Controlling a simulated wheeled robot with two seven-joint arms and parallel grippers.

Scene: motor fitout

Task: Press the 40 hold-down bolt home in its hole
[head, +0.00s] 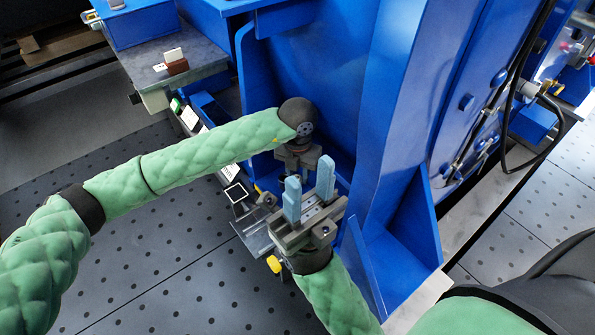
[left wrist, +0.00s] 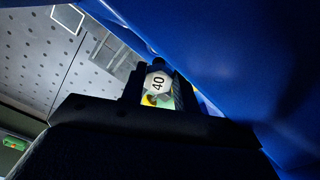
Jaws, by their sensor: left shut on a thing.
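The 40 hold-down bolt (left wrist: 157,82) shows in the left wrist view as a pale hexagonal head marked "40". It sits between the dark jaws of my left gripper (left wrist: 158,104), which is shut on it. In the head view my left gripper (head: 298,158) points down beside the blue motor frame (head: 330,60), near its foot. There its fingertips and the bolt are hidden, partly behind my right gripper. The hole is not visible. My right gripper (head: 309,196) is open and empty, its two light blue fingers apart, just in front of the left one.
Blue upright plates and a gusset (head: 400,215) stand close on the right of both grippers. A grey shelf (head: 205,62) at upper left holds a small brown block (head: 177,66) with white tags. A yellow knob (head: 273,264) is below the right gripper. Dotted floor (head: 150,240) is clear at left.

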